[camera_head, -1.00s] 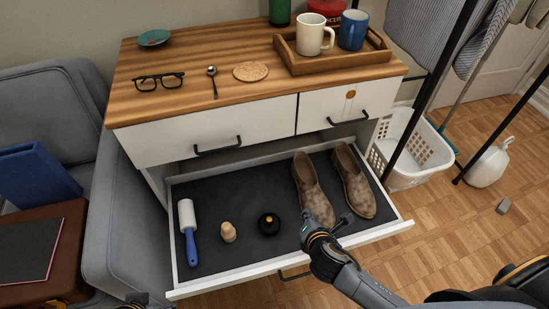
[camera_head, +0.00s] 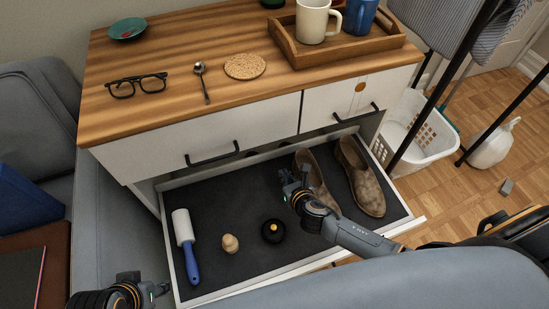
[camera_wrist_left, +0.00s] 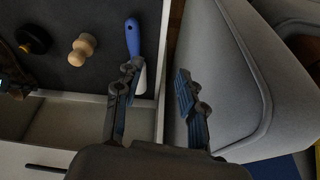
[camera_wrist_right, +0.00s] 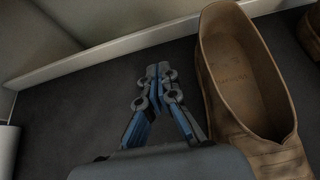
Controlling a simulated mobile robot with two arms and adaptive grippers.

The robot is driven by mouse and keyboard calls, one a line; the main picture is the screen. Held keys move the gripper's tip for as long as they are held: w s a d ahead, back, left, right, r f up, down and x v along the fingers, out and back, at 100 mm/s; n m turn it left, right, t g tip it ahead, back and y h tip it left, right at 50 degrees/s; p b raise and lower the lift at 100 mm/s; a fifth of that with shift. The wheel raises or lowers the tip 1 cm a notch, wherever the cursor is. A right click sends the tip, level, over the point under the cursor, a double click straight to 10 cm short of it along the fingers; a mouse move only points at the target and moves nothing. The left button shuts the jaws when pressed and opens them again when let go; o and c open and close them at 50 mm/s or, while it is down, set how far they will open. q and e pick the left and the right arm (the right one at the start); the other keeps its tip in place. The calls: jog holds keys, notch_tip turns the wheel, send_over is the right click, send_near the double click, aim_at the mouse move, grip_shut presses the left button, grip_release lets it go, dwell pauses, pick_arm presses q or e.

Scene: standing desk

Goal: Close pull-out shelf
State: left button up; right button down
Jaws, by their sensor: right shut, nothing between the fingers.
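The pull-out shelf (camera_head: 180,262) is pulled out under the white drawers, with a dark lining and white rim. My right gripper (camera_head: 287,178) is over the shelf, its fingers shut and empty, just left of a brown shoe (camera_head: 318,180). In the right wrist view its fingertips (camera_wrist_right: 158,70) point toward the shelf's white back wall (camera_wrist_right: 120,45). My left gripper (camera_head: 148,285) is at the shelf's front left corner. In the left wrist view its fingers (camera_wrist_left: 155,75) are open, apart on either side of the shelf's side wall (camera_wrist_left: 160,55). Contact cannot be told.
On the shelf lie a lint roller (camera_head: 187,245), a wooden piece (camera_head: 230,243), a round black item (camera_head: 273,231) and a second shoe (camera_head: 361,178). A grey armchair (camera_head: 40,110) stands close on the left; a white basket (camera_head: 425,140) stands right.

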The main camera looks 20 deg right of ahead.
aim_at(272, 154)
jog(key=b+x, duration=0.1)
jog(key=x, duration=0.3)
jog(key=shift+f, duration=0.2)
jog(key=shift+b+x, duration=0.5)
jog(key=shift+x, duration=0.55)
pick_arm(q)
jog(key=w+d+r+t, duration=0.1)
jog(key=w+t, duration=0.2)
jog(key=w, duration=0.2)
jog(key=w+d+r+t+h, duration=0.1)
jog(key=w+d+r+t, duration=0.1)
jog(key=w, duration=0.4)
jog(key=shift+d+r+t+h+b, duration=0.3)
jog(key=shift+t+b, duration=0.1)
jog(key=shift+t, duration=0.3)
pick_arm(e)
jog(key=shift+w+r, duration=0.15)
jog(key=shift+w, duration=1.8)
pick_arm(q)
jog(key=shift+w, duration=0.1)
